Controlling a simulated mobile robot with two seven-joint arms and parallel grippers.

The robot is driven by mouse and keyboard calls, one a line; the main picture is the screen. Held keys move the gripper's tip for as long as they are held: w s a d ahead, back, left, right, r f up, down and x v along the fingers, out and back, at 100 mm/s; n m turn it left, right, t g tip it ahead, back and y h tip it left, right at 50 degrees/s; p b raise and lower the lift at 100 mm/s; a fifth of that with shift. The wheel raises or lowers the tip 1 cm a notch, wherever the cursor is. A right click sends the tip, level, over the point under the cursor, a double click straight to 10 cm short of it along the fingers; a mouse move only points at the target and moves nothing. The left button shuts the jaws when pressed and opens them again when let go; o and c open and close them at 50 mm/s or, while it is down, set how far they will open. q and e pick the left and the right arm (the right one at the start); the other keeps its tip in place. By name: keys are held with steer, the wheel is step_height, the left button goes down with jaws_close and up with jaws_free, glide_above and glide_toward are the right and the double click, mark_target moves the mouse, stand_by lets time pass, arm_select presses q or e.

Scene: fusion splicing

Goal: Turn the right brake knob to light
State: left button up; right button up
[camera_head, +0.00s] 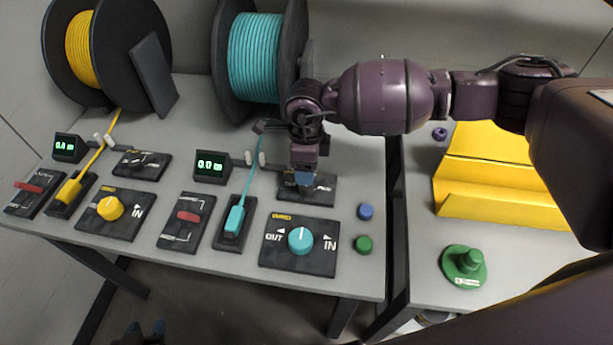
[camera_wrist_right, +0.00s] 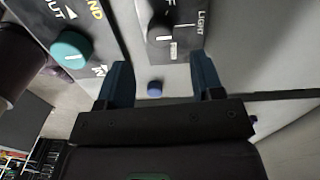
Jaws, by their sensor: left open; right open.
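The right brake panel (camera_head: 322,190) lies behind the teal winding knob. In the head view my right gripper (camera_head: 305,178) hangs over it and hides its knob. In the right wrist view the black brake knob (camera_wrist_right: 160,31) has a white pointer line, beside a LIGHT label (camera_wrist_right: 201,22). My right gripper (camera_wrist_right: 162,82) is open, its two blue fingers apart and empty, with the knob beyond the tips. I cannot tell which setting the pointer marks. The blue fingertips of my left gripper (camera_head: 146,328) show at the bottom edge, apart, away from the table.
The teal winding knob (camera_head: 301,240) sits on its panel close by. Teal (camera_head: 255,55) and yellow (camera_head: 83,50) spools stand behind. A blue cap (camera_head: 366,211) and a green cap (camera_head: 364,244) are to the right. A yellow holder (camera_head: 500,175) stands on the adjoining table.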

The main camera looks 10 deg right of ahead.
arm_select(q)
steer(key=shift+s+a+f, duration=0.1)
steer(key=shift+s, duration=0.2)
arm_select(e)
steer(key=shift+r, duration=2.1)
arm_select(q)
steer(key=shift+w, duration=0.3)
steer(key=shift+w, duration=0.1)
arm_select(e)
steer(key=shift+f, duration=0.1)
